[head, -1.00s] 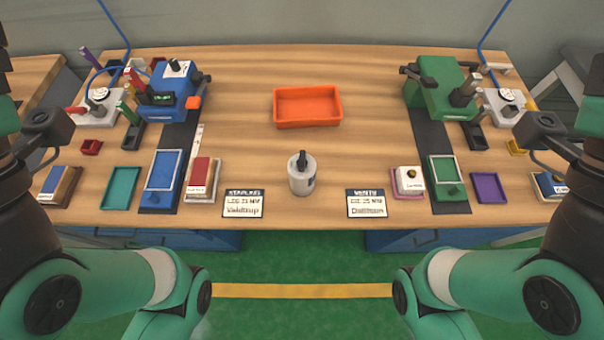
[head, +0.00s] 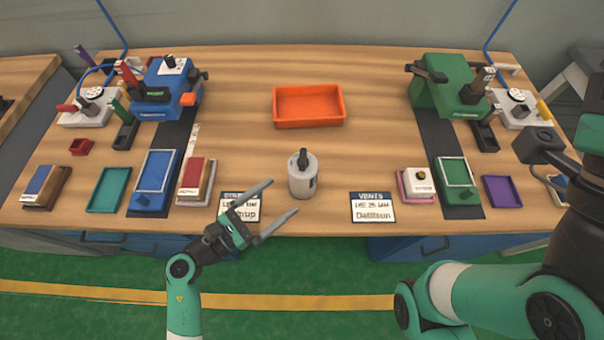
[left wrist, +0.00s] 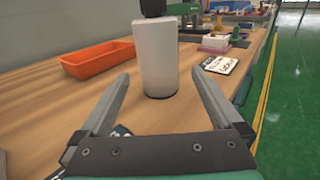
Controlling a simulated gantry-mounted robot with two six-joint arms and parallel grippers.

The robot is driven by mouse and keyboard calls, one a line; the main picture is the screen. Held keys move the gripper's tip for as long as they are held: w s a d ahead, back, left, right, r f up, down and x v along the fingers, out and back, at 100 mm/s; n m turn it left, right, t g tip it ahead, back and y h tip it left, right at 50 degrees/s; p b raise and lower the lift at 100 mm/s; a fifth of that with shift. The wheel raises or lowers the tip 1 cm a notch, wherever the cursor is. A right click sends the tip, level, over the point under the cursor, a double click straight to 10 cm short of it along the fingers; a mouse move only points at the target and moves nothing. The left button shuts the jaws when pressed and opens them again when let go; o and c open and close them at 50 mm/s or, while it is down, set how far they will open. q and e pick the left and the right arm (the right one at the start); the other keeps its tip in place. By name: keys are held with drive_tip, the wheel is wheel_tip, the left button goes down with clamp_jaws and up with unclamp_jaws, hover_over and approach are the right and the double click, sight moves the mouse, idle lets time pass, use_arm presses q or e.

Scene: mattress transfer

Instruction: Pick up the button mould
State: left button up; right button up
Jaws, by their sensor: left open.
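A pale grey cylinder with a black knob on top, which I take to be the button mould (head: 303,178), stands upright near the front edge of the workbench, at the middle. In the left wrist view the cylinder (left wrist: 156,58) stands between and beyond my two fingers, its black top cut off by the frame. My left gripper (head: 285,196) is open and empty, low in front of the cylinder and to its left, fingers pointing at it. The fingertips appear apart from it.
An orange tray (head: 309,122) lies behind the cylinder. White label cards lie at the front, left (head: 230,203) and right (head: 373,207). A blue press (head: 169,92) and a green press (head: 447,88) stand with small trays and pads on either side. The wood between is clear.

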sight(292, 185)
use_arm(q)
drive_tip(key=shift+w+r, duration=0.15)
drive_tip(key=b+x, duration=0.2)
drive_tip(key=x, duration=0.3)
drive_tip(key=shift+w+d, duration=0.2)
drive_tip(key=shift+w, duration=0.05)
drive_tip(key=shift+w+d+r, duration=0.15)
drive_tip(key=shift+w+d, duration=0.15)
drive_tip(key=shift+d, duration=0.05)
drive_tip(key=b+x, duration=0.1)
drive_tip(key=x, duration=0.1)
drive_tip(key=b+x, duration=0.1)
drive_tip(key=x, duration=0.2)
drive_tip(key=shift+w+r+b, duration=0.1)
drive_tip(key=shift+r+b, duration=0.1)
drive_tip(key=shift+b, duration=0.1)
drive_tip(key=shift+c, duration=0.4)
clamp_jaws()
drive_tip(key=shift+r, duration=0.1)
